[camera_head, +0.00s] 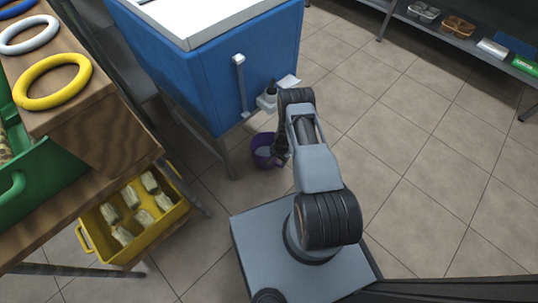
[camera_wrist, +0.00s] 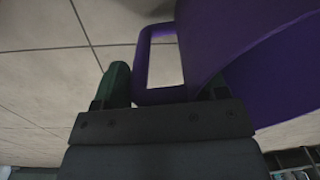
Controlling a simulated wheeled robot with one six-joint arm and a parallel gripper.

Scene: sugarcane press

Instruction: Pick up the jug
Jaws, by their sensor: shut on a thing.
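The jug is purple and shows in the head view (camera_head: 262,158) just beyond my gripper (camera_head: 281,152), below the blue machine. In the wrist view its purple wall (camera_wrist: 225,45) fills the upper right, and its squared handle (camera_wrist: 143,62) reaches left in front of my gripper (camera_wrist: 165,92). The left finger stands to the left of the handle and the right finger is mostly hidden behind the jug. My gripper is shut on the handle. The frames do not clearly show whether the jug touches the floor.
The blue machine (camera_head: 215,75) stands just behind the jug, with a small white fixture (camera_head: 266,103) on its side. A wooden bench (camera_head: 105,130) with rings is at left, above a yellow crate (camera_head: 135,232). Tiled floor (camera_head: 430,150) is open at right; a shelf (camera_head: 450,35) stands behind.

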